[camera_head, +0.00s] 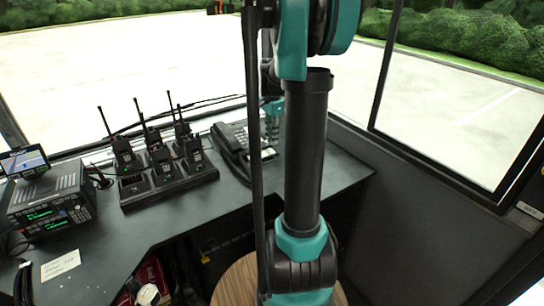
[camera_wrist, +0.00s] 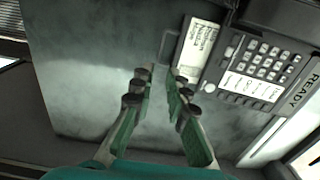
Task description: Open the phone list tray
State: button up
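The dark desk phone (camera_head: 240,142) sits on the desk, partly hidden behind my arm in the head view. In the wrist view, its keypad (camera_wrist: 265,65) is at upper right. A white printed card (camera_wrist: 200,45) lies at the phone's left end; it looks like the phone list, but I cannot tell how far its tray is out. My gripper (camera_wrist: 162,72) has its fingers apart with a narrow gap and nothing visible between them. The fingertips are just left of and below the card. I cannot tell whether the right fingertip touches it.
Several handheld radios stand in a charger (camera_head: 170,184) left of the phone. A radio unit (camera_head: 52,208) with a small screen is farther left, and a paper note (camera_head: 60,265) lies in front. The desk (camera_wrist: 85,90) left of my gripper is bare. Windows border the desk.

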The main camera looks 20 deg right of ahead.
aim_at(272, 155)
notch_tip(272, 155, down, 9)
jog(key=shift+r, duration=0.1)
dwell(0.4)
grip_shut()
jog(key=shift+s, duration=0.1)
jog(key=s, duration=0.3)
jog(key=shift+s+d, duration=0.35)
jog(key=shift+c, duration=1.1)
grip_release()
jog(key=shift+o, duration=1.1)
